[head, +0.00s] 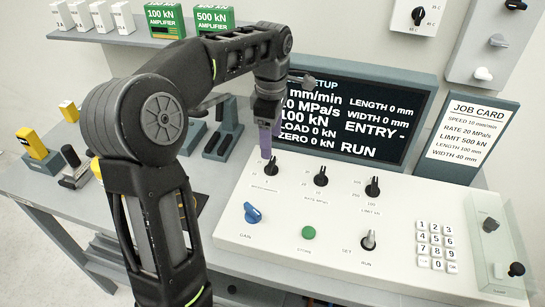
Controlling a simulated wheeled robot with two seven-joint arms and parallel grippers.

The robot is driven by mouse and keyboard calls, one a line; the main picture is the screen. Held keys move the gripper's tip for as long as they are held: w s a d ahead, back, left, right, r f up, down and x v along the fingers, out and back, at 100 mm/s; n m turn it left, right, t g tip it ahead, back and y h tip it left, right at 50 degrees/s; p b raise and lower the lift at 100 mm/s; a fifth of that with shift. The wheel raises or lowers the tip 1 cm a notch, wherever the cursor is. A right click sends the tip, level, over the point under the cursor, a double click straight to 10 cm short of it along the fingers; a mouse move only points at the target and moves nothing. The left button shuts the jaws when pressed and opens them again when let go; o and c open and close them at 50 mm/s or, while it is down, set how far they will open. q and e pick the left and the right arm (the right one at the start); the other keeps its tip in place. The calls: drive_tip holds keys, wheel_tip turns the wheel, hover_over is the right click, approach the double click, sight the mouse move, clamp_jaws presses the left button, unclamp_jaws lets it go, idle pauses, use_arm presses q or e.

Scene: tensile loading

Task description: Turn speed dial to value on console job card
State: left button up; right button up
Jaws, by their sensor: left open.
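The console (335,240) has a row of black dials. The speed dial (271,168) is the leftmost one, and its printed scale is too small to read fully. My left gripper (266,150) is open, pointing down just above the speed dial; I cannot tell whether it touches the dial. The job card (468,138) stands at the right and reads speed 10 mm/min, rate 20 MPa/s, limit 500 kN, length 100 mm, width 40 mm. The screen (385,112) shows setup, 10 MPa/s and 100 kN; the start of its mm/min line is hidden by my arm. My right gripper is out of view.
The rate dial (321,176) and limit dial (373,187) sit right of the speed dial. A blue gain knob (252,213), green store button (309,232), set/run switch (369,240) and keypad (436,246) are nearer. Green amplifier boxes (165,20) stand on a shelf behind.

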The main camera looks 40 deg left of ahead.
sight(271, 161)
use_arm(q)
wheel_tip(271, 161, down, 8)
drive_tip(key=shift+r+p, duration=0.25)
drive_tip(key=shift+p, duration=0.3)
drive_tip(key=shift+c, duration=0.2)
drive_tip(key=c, duration=1.3)
